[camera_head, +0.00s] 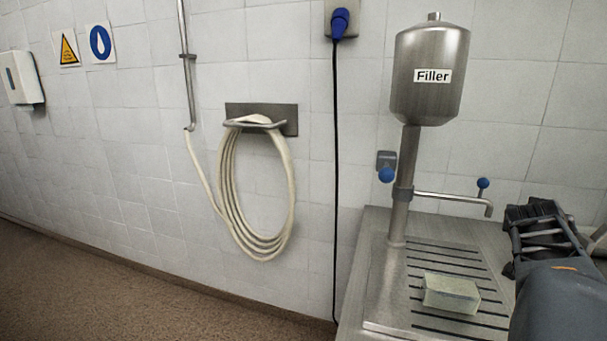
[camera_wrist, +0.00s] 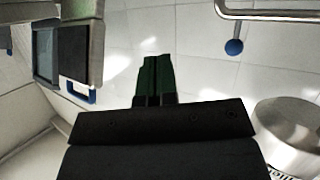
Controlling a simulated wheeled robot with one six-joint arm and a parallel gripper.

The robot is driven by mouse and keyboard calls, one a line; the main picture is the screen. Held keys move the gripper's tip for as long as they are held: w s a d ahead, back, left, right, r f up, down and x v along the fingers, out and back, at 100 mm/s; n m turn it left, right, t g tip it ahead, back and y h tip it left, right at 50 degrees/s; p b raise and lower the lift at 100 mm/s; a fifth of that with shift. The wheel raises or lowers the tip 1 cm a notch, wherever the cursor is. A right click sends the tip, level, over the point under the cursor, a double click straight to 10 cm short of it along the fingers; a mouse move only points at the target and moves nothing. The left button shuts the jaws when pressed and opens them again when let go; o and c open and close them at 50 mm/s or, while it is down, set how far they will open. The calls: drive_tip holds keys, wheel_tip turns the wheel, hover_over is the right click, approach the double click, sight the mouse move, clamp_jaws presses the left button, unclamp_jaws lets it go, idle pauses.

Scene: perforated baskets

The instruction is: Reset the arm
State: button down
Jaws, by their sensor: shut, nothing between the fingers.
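My arm (camera_head: 562,295) is folded at the right edge of the head view, beside the steel counter. In the wrist view my gripper (camera_wrist: 156,62) points away with its dark green fingers together, and nothing is between them. The fingers touch nothing that I can see. The steel filler tank (camera_head: 428,85) stands left of my arm in the head view. Part of the tank, with its label upside down, shows at the lower right of the wrist view (camera_wrist: 295,128).
A pale green block (camera_head: 451,294) lies on the slotted counter (camera_head: 375,265). The filler's spout (camera_head: 450,197) reaches toward my arm. A coiled hose (camera_head: 228,190) and a black cable (camera_head: 336,180) hang on the tiled wall. The brown floor at left is clear.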

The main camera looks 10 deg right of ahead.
drive_tip(key=s+a+f+n+g+y+p, duration=0.1)
drive_tip(key=a+f+n+g+y+p, duration=0.15)
drive_tip(key=a+f, duration=0.4)
drive_tip(key=s+a+f+n+g+y+p, duration=0.1)
drive_tip(key=a+f+y, duration=0.3)
drive_tip(key=a, duration=0.5)
drive_tip(key=s+a+n+y+p, duration=0.2)
drive_tip(key=a+n+p, duration=0.1)
drive_tip(key=a, duration=0.8)
drive_tip(key=s+a+n+y+p, duration=0.3)
drive_tip(key=a+p, duration=0.1)
drive_tip(key=a, duration=0.7)
drive_tip(key=shift+s+a+g, duration=0.25)
drive_tip(key=shift+a+g, duration=0.1)
